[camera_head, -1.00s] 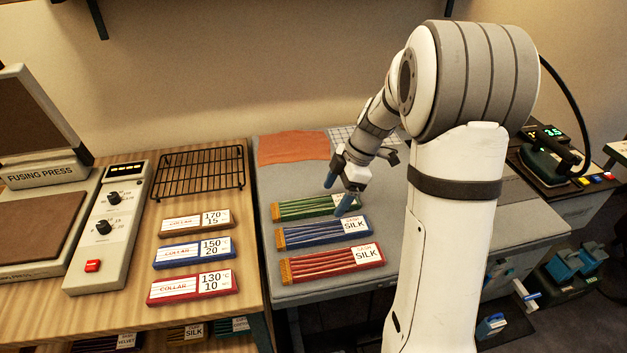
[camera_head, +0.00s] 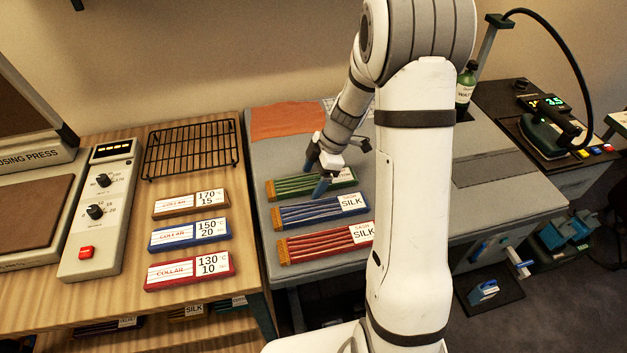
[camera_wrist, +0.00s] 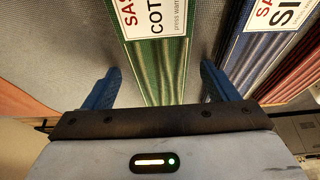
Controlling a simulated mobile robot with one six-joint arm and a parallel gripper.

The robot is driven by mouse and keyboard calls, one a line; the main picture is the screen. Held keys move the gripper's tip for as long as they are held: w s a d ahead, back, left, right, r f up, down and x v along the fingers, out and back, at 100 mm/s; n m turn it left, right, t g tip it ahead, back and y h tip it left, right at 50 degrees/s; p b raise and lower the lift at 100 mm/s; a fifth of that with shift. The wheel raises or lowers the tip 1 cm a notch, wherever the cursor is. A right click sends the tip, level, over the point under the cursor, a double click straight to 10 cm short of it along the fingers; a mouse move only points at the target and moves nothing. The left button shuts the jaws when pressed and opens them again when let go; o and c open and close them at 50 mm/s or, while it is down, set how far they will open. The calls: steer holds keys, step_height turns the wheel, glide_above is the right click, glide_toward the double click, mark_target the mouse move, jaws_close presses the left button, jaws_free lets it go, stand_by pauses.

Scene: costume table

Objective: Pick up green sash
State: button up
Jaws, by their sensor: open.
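The green sash (camera_head: 303,186) lies flat on the grey pressing table, behind the blue sash. In the wrist view the green sash (camera_wrist: 173,75) runs between my two blue fingers, with a white label reading "COT..." on it. My gripper (camera_head: 318,176) is open, its fingers above the green sash. In the wrist view my gripper (camera_wrist: 160,90) has one finger on each side of the green sash, and the sash is not clamped. Whether the fingertips touch the table is hard to tell.
The blue silk sash (camera_head: 318,211) lies close in front, and the red silk sash (camera_head: 322,244) beyond it. An orange cloth (camera_head: 287,121) lies behind.

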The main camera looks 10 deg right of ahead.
steer(key=c, duration=1.1)
steer(key=shift+r, duration=0.1)
